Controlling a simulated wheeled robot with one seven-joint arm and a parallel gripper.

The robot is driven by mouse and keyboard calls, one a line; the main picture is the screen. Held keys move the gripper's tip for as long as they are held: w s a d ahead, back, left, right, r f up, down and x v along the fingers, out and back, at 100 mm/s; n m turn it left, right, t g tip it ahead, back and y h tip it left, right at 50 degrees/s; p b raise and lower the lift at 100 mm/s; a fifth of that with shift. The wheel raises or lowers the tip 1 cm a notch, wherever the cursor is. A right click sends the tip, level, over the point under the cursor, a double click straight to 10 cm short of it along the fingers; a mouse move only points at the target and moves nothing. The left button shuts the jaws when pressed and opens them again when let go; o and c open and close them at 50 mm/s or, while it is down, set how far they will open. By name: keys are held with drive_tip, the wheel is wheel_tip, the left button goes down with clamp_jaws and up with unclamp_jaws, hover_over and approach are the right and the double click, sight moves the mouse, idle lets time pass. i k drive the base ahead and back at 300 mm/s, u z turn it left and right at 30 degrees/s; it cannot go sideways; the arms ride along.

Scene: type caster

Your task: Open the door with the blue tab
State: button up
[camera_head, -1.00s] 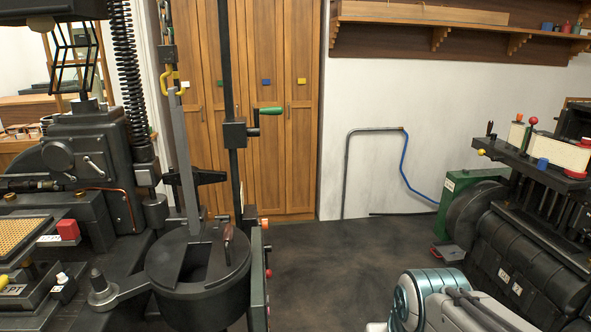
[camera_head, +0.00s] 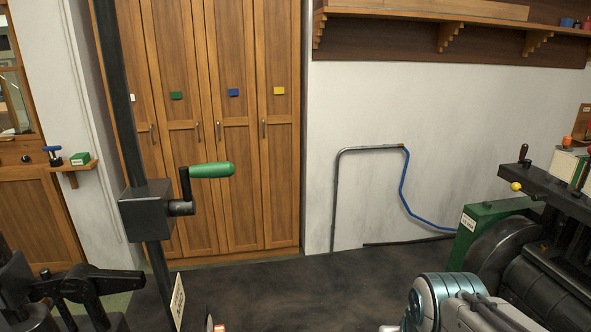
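A tall wooden cabinet stands against the back wall with several narrow doors side by side, all shut. The door with the blue tab (camera_head: 233,150) is third from the left. My gripper is not in view. Part of my own arm, silver and teal, shows at the bottom right.
A black post with a green-handled crank (camera_head: 211,170) stands in front of the cabinet's left part. Black machinery (camera_head: 518,260) stands at right, and dark machine parts (camera_head: 85,285) at lower left. Dark floor (camera_head: 290,290) between them is clear. A wall shelf (camera_head: 430,14) hangs at upper right.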

sight(229, 25)
drive_tip(key=u, duration=0.1)
drive_tip(key=i, duration=1.55)
drive_tip(key=u, duration=0.6)
drive_tip(key=i, duration=1.55)
drive_tip(key=u, duration=0.7)
drive_tip(key=i, duration=0.8)
drive_tip(key=u, duration=0.2)
